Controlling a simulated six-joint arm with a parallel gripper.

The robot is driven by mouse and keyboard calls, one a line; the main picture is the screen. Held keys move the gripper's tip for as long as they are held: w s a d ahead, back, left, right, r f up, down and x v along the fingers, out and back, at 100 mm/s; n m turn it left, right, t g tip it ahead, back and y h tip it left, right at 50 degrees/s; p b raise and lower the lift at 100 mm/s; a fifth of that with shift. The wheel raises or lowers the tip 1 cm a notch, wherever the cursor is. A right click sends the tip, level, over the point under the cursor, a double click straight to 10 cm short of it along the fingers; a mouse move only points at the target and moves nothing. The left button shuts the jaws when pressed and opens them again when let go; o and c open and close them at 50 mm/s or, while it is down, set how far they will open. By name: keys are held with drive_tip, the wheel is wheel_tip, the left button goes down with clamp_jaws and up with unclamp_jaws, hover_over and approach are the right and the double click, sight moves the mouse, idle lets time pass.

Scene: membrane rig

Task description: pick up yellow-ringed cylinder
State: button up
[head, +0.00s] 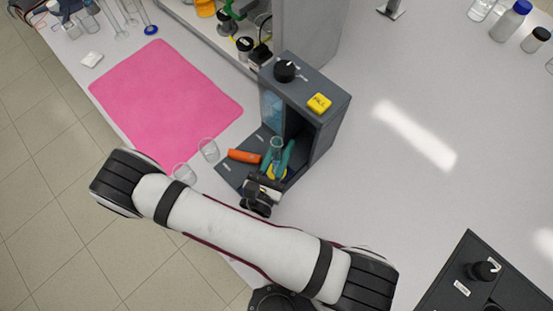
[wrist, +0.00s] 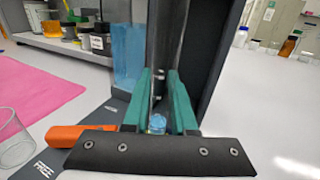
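The cylinder (head: 276,146) is a slim clear glass vessel. It stands at the open front of a dark grey rig, with yellow showing near its foot in the head view. In the wrist view the glass cylinder (wrist: 157,124) has pale blue at its lower part. The teal fingers of my gripper (head: 277,160) are on either side of it. They also flank it in the wrist view (wrist: 160,95). I cannot tell whether both fingers touch the glass. My wrist hides part of the cylinder's foot.
The grey rig (head: 329,126) rises close behind and right of the cylinder, with a black knob and yellow block on top. An orange object (head: 244,156) lies just left. Two clear beakers (head: 208,150) stand near the pink mat (head: 165,100).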

clamp_jaws()
